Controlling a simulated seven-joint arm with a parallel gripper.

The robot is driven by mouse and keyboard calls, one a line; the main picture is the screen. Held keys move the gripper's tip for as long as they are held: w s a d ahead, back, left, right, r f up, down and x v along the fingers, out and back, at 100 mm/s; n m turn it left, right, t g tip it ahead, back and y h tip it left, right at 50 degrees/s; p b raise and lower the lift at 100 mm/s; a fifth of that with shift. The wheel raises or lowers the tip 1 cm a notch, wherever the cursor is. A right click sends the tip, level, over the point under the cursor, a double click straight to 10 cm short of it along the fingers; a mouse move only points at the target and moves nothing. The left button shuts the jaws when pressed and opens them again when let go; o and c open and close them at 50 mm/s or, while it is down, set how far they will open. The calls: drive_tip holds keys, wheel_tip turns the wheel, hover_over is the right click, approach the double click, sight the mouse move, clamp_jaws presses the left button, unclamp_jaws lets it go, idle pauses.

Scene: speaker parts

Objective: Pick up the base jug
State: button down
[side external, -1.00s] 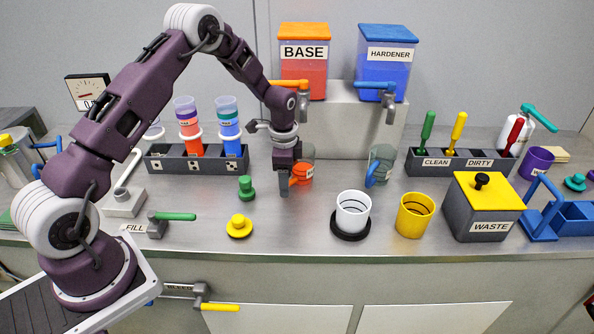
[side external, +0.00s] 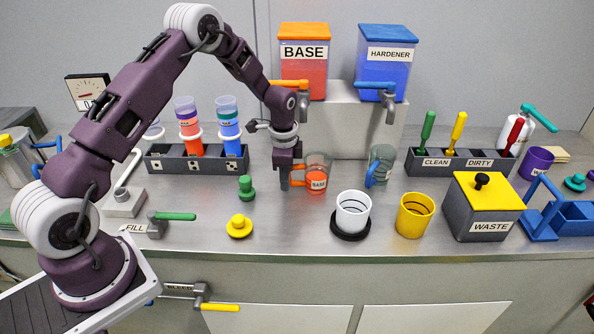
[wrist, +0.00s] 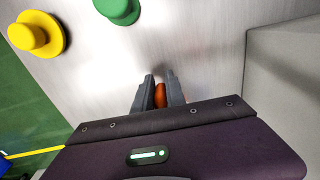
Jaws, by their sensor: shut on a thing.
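The base jug (side external: 317,182) is a clear jug with a white BASE label, an orange handle and orange-red liquid low inside. It is upright beneath the BASE dispenser's front, to the right of my gripper. My gripper (side external: 284,187) points down and is shut on the jug's orange handle. In the wrist view my gripper (wrist: 159,90) has its two grey fingers on either side of the orange handle (wrist: 160,96); the jug's body is hidden there. I cannot tell whether the jug's bottom is off the counter.
The hardener jug (side external: 380,165) with a blue handle stands to the right. A white cup (side external: 352,212) and a yellow cup (side external: 415,215) stand in front. A green knob (side external: 245,188) and a yellow knob (side external: 239,227) are to the left. The block under the dispensers (side external: 350,125) rises behind.

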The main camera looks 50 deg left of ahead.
idle(0.8)
wheel_tip(320, 180, up, 7)
drive_tip(key=shift+s+d+r, duration=0.1)
drive_tip(key=shift+d+r, duration=0.05)
drive_tip(key=s+d, duration=1.4)
